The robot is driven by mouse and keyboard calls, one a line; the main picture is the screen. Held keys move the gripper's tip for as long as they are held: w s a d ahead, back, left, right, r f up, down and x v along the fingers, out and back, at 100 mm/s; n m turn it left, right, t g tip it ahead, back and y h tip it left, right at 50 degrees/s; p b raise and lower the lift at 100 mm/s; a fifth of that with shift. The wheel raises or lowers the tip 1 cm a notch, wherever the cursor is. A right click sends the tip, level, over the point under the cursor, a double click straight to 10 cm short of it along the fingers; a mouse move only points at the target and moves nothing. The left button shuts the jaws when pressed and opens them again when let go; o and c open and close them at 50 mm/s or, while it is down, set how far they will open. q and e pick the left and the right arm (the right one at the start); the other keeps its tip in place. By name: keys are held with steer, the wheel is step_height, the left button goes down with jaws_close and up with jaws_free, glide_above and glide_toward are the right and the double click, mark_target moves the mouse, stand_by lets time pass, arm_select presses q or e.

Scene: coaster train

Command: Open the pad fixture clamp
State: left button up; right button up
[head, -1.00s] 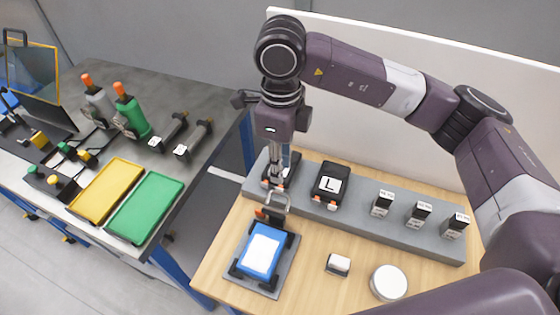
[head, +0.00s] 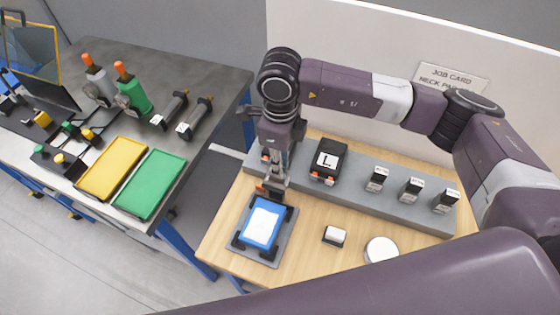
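The pad fixture is a grey plate (head: 283,246) with black corner blocks on the wooden table. A blue pad with a white top (head: 263,222) lies in it. The clamp (head: 262,189), with a small orange-red part, is at the fixture's far edge. My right gripper (head: 271,187) points down right at the clamp, with its fingertips at or very near the clamp's handle. The gripper largely hides the handle, and I cannot tell whether the fingers close on it. My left gripper is out of view.
A grey rail (head: 350,194) behind the fixture carries a black block marked L (head: 328,160) and several small labelled blocks. A small white-topped block (head: 334,236) and a white disc (head: 381,250) lie to the right. Yellow (head: 112,168) and green (head: 150,184) trays are on the left bench.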

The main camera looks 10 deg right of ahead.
jaws_close()
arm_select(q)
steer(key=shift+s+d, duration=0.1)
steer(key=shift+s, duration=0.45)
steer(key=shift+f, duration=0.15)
arm_select(e)
steer(key=w+g+y+b, duration=0.1)
steer(key=b, duration=0.1)
steer(key=d+f+g+y+b, duration=0.1)
steer(key=g+b, duration=0.1)
steer(key=b, duration=0.1)
steer(key=w+f+g+y+b, duration=0.1)
steer(key=b, duration=0.2)
steer(key=shift+w+d, duration=0.35)
arm_select(q)
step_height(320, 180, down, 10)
steer(key=b, duration=0.2)
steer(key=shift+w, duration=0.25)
arm_select(e)
steer(key=shift+w+d+f+g+y, duration=0.2)
steer(key=shift+g+y, duration=0.3)
steer(key=shift+g, duration=0.4)
